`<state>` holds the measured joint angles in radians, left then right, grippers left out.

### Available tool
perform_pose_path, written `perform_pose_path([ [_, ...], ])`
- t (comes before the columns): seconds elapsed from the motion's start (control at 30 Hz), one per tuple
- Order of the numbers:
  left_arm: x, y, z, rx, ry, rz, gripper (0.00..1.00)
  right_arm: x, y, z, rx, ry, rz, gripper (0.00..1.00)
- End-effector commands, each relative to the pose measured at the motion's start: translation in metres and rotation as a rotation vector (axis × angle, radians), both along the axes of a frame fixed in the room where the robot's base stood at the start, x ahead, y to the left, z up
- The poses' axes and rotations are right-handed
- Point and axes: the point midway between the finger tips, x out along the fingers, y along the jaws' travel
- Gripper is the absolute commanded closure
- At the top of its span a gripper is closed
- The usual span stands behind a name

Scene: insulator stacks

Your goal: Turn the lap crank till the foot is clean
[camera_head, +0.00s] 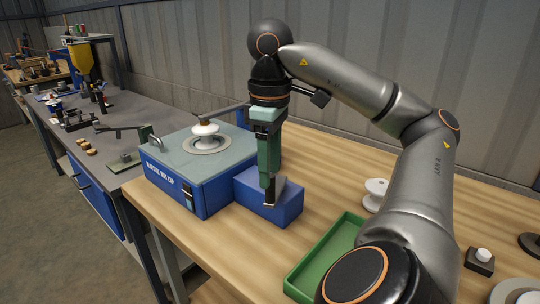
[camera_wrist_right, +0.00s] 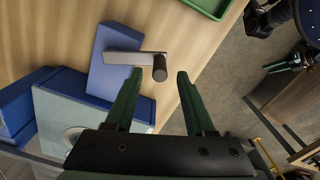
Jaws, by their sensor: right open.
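The lap (camera_head: 205,178) is a blue box with a grey top. A white insulator (camera_head: 206,131) stands upright on its round grey disc (camera_head: 207,144), with a brown piece on top and an arm reaching over it. Its foot's underside is hidden. A lower blue housing (camera_head: 258,206) at the lap's front right carries the crank. In the right wrist view the crank has a flat grey arm (camera_wrist_right: 122,58) and a dark round knob (camera_wrist_right: 160,74). My right gripper (camera_head: 270,198) points down over this housing. Its green fingers are open, appearing either side of the knob; contact is unclear. My left gripper is out of view.
A green tray (camera_head: 300,284) lies on the wooden bench right of the crank housing. A white spool-shaped insulator (camera_head: 374,195) stands behind my forearm. A grey bench (camera_head: 105,140) with small tools adjoins at left. A corrugated wall (camera_head: 400,50) closes the back.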

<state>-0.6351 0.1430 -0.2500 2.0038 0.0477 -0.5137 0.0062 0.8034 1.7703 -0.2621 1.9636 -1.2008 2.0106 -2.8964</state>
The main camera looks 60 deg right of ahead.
Motion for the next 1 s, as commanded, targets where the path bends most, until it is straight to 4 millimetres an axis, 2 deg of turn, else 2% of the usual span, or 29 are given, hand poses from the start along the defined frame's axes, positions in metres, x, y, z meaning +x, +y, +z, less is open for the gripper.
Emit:
perform_pose_path([
  [0.03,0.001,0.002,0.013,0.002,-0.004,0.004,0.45,0.000,0.000,0.016,0.000,0.002,-0.002,0.45],
  [0.2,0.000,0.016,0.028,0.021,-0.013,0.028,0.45,0.000,-0.001,0.049,0.000,0.003,-0.002,0.45],
  [0.5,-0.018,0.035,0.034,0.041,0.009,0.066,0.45,0.000,-0.001,0.093,0.000,0.002,-0.002,0.45],
  [0.63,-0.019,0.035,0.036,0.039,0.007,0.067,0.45,0.000,0.000,0.100,0.001,0.001,-0.001,0.45],
  [0.93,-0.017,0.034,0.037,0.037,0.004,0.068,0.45,0.000,0.000,0.100,0.001,0.000,0.000,0.45],
  [1.0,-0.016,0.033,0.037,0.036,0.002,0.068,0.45,0.001,0.000,0.100,0.003,-0.001,0.000,0.53],
])
